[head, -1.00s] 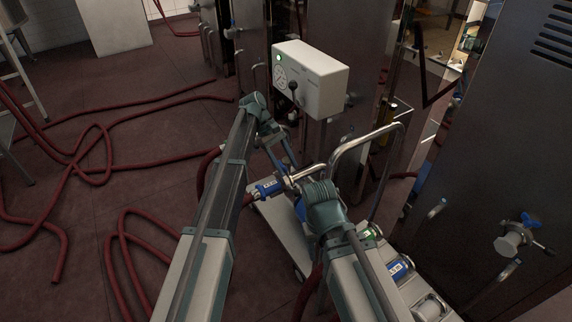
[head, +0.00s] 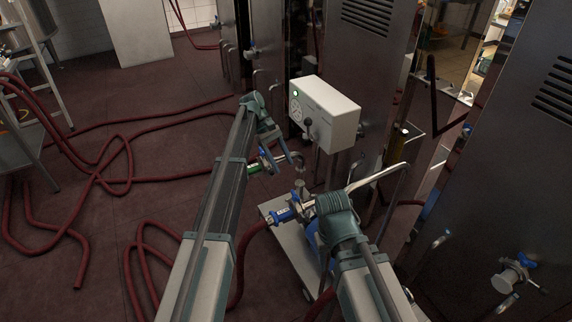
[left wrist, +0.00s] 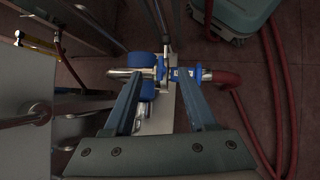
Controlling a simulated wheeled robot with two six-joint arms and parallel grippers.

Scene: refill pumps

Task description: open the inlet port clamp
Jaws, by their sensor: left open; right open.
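The pump cart (head: 283,240) stands on the floor with a blue pump, which shows in the left wrist view (left wrist: 138,60). Its inlet joint shows as a steel clamp (left wrist: 164,72) between a steel pipe and a blue coupling (left wrist: 186,73) on a red hose. In the head view this blue-banded coupling (head: 286,213) is at the cart's left, with the clamp (head: 300,195) beside it. I cannot tell whether the clamp is latched. My left gripper (head: 275,147) is open and empty. In its wrist view the clamp lies between the fingers (left wrist: 161,104), apparently beyond them. My right gripper is hidden behind its arm.
A white control box (head: 325,113) with a green light is above and behind the cart. A bent steel handle (head: 378,176) rises at the cart's right. Red hoses (head: 100,180) cover the floor at left. Steel tanks stand behind.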

